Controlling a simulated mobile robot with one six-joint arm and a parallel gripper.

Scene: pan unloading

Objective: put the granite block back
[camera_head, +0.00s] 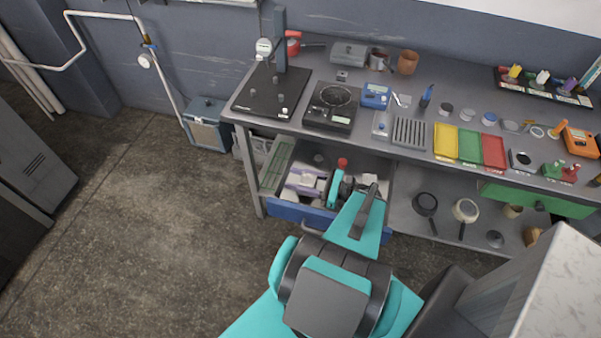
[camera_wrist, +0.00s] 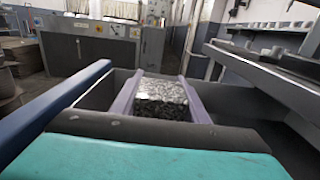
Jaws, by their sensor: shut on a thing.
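My gripper (camera_head: 304,181) is at the open blue-fronted drawer (camera_head: 315,217) under the bench, pointing left. In the wrist view its two purple-grey fingers (camera_wrist: 160,95) lie along both sides of the speckled dark granite block (camera_wrist: 161,99) and are shut on it. The block looks level between the fingers. In the head view the block is small and partly hidden by my gripper. I cannot tell whether it touches the drawer floor.
The blue drawer front (camera_wrist: 62,108) runs close along the left in the wrist view. The bench top (camera_head: 405,160) above holds a dial-gauge stand (camera_head: 279,50), scales (camera_head: 332,107) and coloured trays (camera_head: 470,146). Pans (camera_head: 465,210) stand on the lower shelf. Floor at left is clear.

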